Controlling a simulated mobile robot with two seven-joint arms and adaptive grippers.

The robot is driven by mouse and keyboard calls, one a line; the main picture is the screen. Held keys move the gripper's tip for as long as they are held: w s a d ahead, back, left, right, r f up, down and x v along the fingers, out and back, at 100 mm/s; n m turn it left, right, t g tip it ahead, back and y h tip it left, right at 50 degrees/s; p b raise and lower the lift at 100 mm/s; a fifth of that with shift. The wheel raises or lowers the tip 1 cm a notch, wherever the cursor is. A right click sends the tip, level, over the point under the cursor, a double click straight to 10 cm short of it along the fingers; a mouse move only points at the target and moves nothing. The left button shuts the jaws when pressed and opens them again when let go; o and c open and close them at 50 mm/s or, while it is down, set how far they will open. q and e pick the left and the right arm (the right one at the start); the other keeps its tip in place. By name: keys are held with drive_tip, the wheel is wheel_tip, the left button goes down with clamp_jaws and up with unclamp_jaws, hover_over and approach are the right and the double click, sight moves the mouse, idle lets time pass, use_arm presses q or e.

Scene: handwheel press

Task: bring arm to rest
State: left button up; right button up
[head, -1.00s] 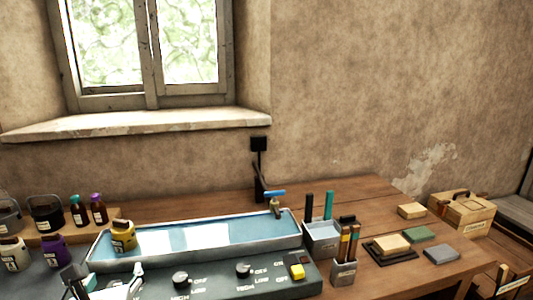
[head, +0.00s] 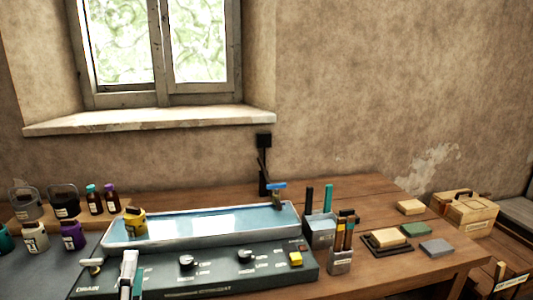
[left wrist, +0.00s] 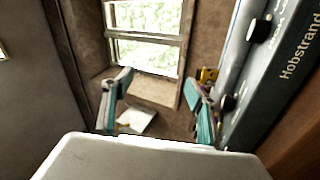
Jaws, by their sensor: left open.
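My left gripper (head: 130,272) shows at the bottom left of the head view, in front of the grey control panel (head: 215,272). It is seen nearly edge-on, with white and teal parts. In the left wrist view, its two teal fingers (left wrist: 160,97) stand wide apart with nothing between them. The window (left wrist: 145,45) shows beyond them, and the panel edge (left wrist: 262,85) runs along the right. My right gripper is in neither view.
A blue-lined trough (head: 200,227) lies behind the panel, with a yellow jar (head: 134,225) at its left end. Dark and coloured jars stand at left. A tool holder (head: 321,232), blocks (head: 436,247) and a wooden box (head: 465,212) stand at right.

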use_arm(q)
drive_tip(key=s+d+f+m+g+h, duration=0.25)
drive_tip(key=d+f+m+h, duration=0.25)
drive_tip(key=f+m, duration=0.5)
drive_tip(key=s+d+f+m+g+h, duration=0.1)
drive_tip(key=d+f+m+g+h, duration=0.2)
drive_tip(key=d+f+m+h, duration=0.55)
drive_tip(key=s+a+f+m+g+y, duration=0.2)
drive_tip(key=s+f+g, duration=0.1)
drive_tip(key=f, duration=0.7)
drive_tip(key=s+a+f+m+g+y, duration=0.2)
drive_tip(key=s+f, duration=0.4)
drive_tip(key=f, duration=0.3)
drive_tip(key=shift+s+a+f+m+g+y, duration=0.2)
drive_tip(key=shift+a+f+m+g+y, duration=0.2)
drive_tip(key=shift+m+g+y, duration=0.15)
